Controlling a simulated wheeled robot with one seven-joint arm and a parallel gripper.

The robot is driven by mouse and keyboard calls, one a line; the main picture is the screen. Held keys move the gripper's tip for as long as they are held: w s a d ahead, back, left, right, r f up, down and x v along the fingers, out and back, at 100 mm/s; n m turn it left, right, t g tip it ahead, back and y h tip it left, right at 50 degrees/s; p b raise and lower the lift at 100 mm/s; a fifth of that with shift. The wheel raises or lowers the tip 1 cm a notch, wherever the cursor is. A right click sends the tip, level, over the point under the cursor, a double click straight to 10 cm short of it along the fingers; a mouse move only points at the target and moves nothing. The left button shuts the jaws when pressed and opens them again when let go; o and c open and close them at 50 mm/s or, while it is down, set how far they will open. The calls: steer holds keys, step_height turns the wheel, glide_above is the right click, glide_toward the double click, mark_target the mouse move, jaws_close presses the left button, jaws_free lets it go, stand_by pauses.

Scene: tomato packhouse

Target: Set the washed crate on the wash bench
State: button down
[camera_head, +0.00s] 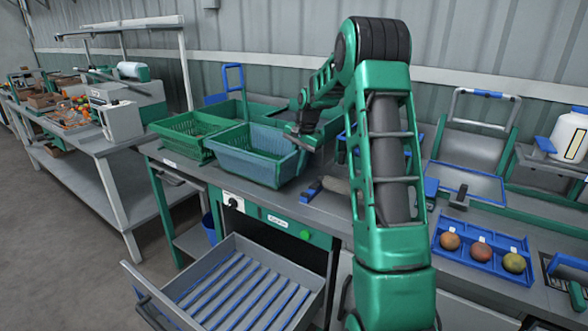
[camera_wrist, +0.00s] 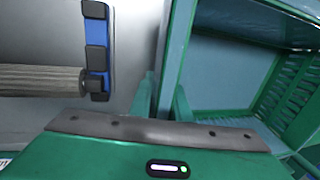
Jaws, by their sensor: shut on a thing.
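A blue-green slatted crate (camera_head: 240,166) sits at the left end of the grey bench (camera_head: 324,211), upright and seemingly empty. My gripper (camera_head: 299,140) is at the crate's right end, shut on its rim. In the wrist view, the crate (camera_wrist: 225,70) fills the right side, and its wall runs between the two fingers of my gripper (camera_wrist: 164,100). My arm hides part of the bench behind the gripper. The frames do not make clear whether the crate's base fully touches the bench.
A green crate (camera_head: 187,134) stands close behind and left of the held crate. A brush with a blue end (camera_head: 313,188) lies right of it. An open slatted drawer (camera_head: 235,287) sticks out below. A blue tray (camera_head: 485,250) holds three fruits at right.

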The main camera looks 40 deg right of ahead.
steer(key=shift+f, duration=0.45)
stand_by(0.3)
steer(key=c, duration=1.6)
jaws_free()
steer(key=c, duration=0.3)
steer(key=shift+r, duration=0.1)
steer(key=shift+w+a+v, duration=0.1)
steer(key=shift+w+v, duration=0.1)
steer(key=shift+v, duration=0.9)
steer(key=shift+w+a+v, duration=0.1)
steer(key=shift+w+v, duration=0.1)
steer(key=shift+v, duration=0.9)
steer(key=shift+w+a+v, duration=0.1)
steer(key=shift+w+v, duration=0.15)
steer(key=shift+v, duration=0.9)
steer(key=shift+r, duration=0.1)
